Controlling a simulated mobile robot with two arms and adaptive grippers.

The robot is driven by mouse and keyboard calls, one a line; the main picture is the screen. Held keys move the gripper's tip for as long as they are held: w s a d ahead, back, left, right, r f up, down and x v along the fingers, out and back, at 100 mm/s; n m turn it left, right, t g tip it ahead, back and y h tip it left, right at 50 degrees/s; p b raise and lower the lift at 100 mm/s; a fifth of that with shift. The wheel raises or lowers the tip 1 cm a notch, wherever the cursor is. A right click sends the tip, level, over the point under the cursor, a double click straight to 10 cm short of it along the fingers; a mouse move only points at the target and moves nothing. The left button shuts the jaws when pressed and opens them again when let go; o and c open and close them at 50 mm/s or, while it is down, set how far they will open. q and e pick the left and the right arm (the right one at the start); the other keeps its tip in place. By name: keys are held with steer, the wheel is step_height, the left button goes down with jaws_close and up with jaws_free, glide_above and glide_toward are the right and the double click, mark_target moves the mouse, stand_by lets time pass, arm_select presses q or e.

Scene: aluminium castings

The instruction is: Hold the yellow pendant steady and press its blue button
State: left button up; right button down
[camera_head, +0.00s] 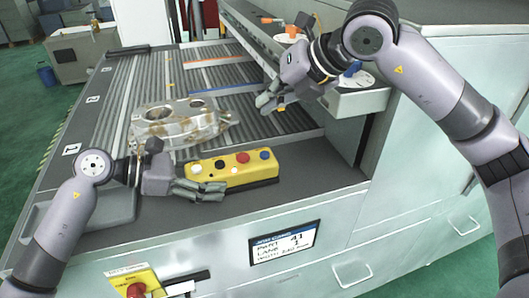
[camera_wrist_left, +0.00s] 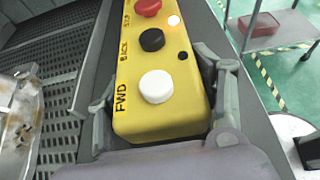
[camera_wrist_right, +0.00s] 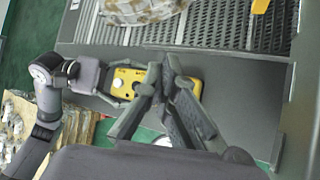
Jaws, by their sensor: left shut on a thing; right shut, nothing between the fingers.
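The yellow pendant (camera_head: 232,177) lies on the grey ledge at the front of the slatted conveyor, with white, black, red and blue buttons along its top. The blue button (camera_head: 265,154) is at its right end. My left gripper (camera_head: 203,190) is shut on the pendant's left end; the left wrist view shows its fingers on both sides of the pendant (camera_wrist_left: 130,112), near the white FWD button (camera_wrist_left: 156,87). The blue button is outside that view. My right gripper (camera_head: 266,104) is shut and empty, above and apart from the pendant. In the right wrist view its fingers (camera_wrist_right: 172,72) partly hide the pendant.
An aluminium casting (camera_head: 172,124) lies on the conveyor behind the pendant. A side shelf (camera_head: 358,101) with a blue item is under my right arm. A yellow box with a red button (camera_head: 136,291) is at the front. The ledge right of the pendant is clear.

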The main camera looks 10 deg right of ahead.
mark_target(267, 152)
steer(key=shift+f, duration=4.1)
steer(key=shift+f, duration=0.15)
steer(key=shift+f, duration=0.25)
steer(key=shift+f, duration=0.45)
steer(key=shift+r, duration=0.9)
steer(key=shift+r, duration=2.5)
